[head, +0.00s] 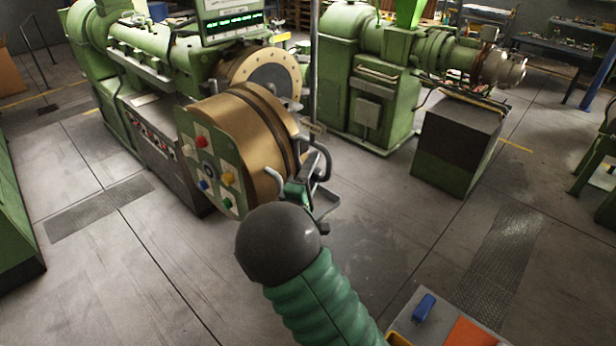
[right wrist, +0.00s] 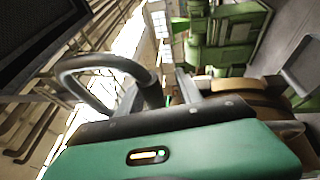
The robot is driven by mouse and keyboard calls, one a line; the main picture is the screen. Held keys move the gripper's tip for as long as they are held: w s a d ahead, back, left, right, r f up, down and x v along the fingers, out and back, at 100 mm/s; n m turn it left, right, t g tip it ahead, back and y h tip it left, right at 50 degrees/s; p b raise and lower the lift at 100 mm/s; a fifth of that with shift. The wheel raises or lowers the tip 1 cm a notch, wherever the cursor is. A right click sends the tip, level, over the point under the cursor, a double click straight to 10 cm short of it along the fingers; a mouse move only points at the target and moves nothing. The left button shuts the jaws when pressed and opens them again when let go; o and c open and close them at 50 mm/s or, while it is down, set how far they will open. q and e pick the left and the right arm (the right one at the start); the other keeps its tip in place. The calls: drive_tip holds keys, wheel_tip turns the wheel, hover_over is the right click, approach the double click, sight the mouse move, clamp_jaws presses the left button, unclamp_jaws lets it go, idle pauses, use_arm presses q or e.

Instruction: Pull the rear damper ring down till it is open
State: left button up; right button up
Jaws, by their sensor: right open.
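The large brass-coloured drum (head: 240,140) on the near green extruder has a dark seam between its front part and a rear ring band (head: 268,110). A dark curved handle (head: 318,155) stands out at its right side, with a lighter bent bar (head: 278,188) lower down. My right gripper (head: 303,192) is at these handles, partly hidden behind my arm. In the right wrist view a grey curved handle (right wrist: 105,68) runs in front of my right gripper (right wrist: 158,92). Its end appears between the open fingers; contact cannot be told. The brass drum (right wrist: 245,100) shows beyond. My left gripper is not in view.
A panel with coloured buttons (head: 212,175) is on the drum's front face. A table with a blue object (head: 423,307) is at the lower right. Floor between is clear.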

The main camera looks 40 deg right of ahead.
drive_tip(key=b+v, duration=0.6)
drive_tip(key=v, duration=1)
drive_tip(key=shift+a+f, duration=0.25)
drive_tip(key=shift+a, duration=0.15)
drive_tip(key=shift+s+d+f, duration=0.1)
drive_tip(key=shift+d, duration=0.1)
